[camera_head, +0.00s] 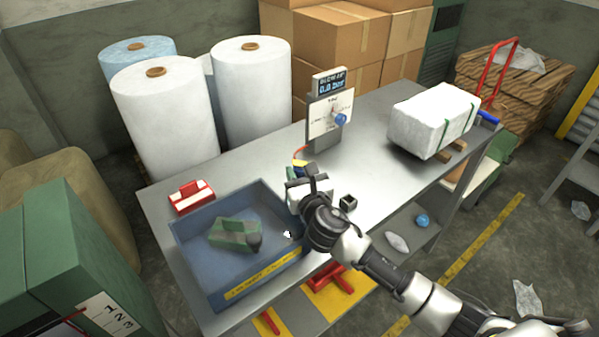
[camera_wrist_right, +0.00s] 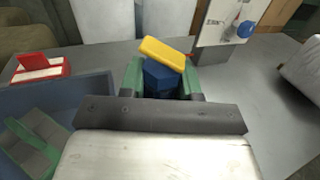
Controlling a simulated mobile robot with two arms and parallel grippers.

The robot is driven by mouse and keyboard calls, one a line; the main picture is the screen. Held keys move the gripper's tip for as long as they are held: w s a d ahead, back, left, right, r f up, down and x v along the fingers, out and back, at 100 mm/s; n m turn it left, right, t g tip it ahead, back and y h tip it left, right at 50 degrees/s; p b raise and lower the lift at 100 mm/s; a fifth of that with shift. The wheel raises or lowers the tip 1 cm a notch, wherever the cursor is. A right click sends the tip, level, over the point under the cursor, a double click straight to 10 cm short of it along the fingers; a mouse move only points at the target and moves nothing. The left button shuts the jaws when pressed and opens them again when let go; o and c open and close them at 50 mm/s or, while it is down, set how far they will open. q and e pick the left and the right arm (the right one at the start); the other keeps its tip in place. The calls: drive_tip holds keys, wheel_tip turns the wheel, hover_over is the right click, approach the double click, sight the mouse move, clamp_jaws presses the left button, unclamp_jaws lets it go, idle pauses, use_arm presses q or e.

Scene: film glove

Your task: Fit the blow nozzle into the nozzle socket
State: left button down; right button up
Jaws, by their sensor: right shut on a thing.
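My right gripper (camera_head: 300,174) is above the table, just right of the blue tray. In the right wrist view its fingers (camera_wrist_right: 162,82) are shut on a blue block-like piece (camera_wrist_right: 160,76) with a yellow bar (camera_wrist_right: 165,53) on top, which looks like the blow nozzle. Its lower end is hidden by the gripper. A small dark block (camera_head: 348,202) with a lighter top stands on the table right of my gripper; it may be the nozzle socket, but I cannot tell. My left gripper is not in view.
The blue tray (camera_head: 183,234) holds a green-and-grey piece (camera_head: 232,235) with a dark knob. A red-and-white item (camera_head: 191,197) lies behind it. A gauge stand (camera_head: 326,113) and a white wrapped bale (camera_head: 433,119) stand further back. The grey tabletop (camera_head: 372,178) is clear between them.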

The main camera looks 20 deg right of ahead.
drive_tip(key=shift+f+b, duration=0.7)
drive_tip(key=shift+f, duration=0.35)
drive_tip(key=o, duration=1)
